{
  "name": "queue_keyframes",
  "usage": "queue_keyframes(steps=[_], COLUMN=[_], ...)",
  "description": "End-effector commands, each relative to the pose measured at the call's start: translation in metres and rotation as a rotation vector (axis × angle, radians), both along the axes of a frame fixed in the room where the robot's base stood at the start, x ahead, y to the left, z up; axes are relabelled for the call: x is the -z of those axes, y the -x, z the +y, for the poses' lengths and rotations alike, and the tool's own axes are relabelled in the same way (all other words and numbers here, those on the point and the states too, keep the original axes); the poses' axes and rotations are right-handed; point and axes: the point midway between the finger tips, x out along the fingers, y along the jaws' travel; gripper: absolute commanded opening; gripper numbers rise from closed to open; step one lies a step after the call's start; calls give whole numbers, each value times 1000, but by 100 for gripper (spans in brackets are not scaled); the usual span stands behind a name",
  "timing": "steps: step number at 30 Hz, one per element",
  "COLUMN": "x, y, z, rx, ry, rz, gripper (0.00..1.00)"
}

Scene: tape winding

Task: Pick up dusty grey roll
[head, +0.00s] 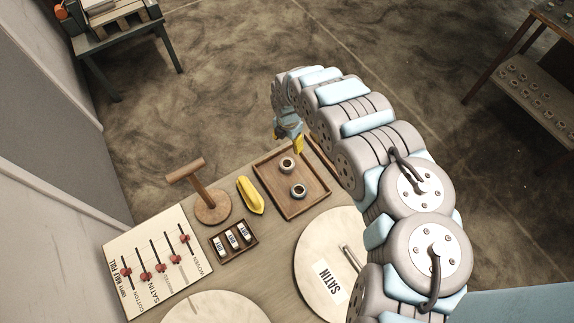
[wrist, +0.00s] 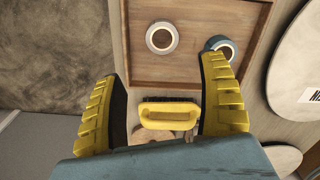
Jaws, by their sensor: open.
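Two small rolls sit apart in a wooden tray. One is a pale greyish roll (head: 287,165) with a brown centre, which also shows at the top of the wrist view (wrist: 161,37). The other is a darker roll (head: 298,191) with a blue-grey outer side, to its right in the wrist view (wrist: 222,47). I cannot tell for sure which one is dusty grey. My gripper (head: 299,145) has yellow fingers and is above the tray's far side.
The wooden tray (head: 265,170) has a low rim. A yellow-handled brush (head: 250,196), a wooden T-shaped stand (head: 212,205) and a small box of labelled rolls (head: 217,240) are left of it. A round SATIN disc (head: 310,255) and a slider board (head: 125,250) lie nearer.

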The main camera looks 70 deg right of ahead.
Motion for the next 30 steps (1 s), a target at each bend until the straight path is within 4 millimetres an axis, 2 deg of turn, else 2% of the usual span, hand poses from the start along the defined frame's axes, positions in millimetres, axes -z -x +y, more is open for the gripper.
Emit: queue_keyframes(steps=[1, 19, 30], x=[12, 82, 104], y=[-1, -1, -1], z=[2, 2, 1], rx=[0, 1, 2], ry=[-2, -1, 1], rz=[-1, -2, -3], gripper=[75, 75, 75])
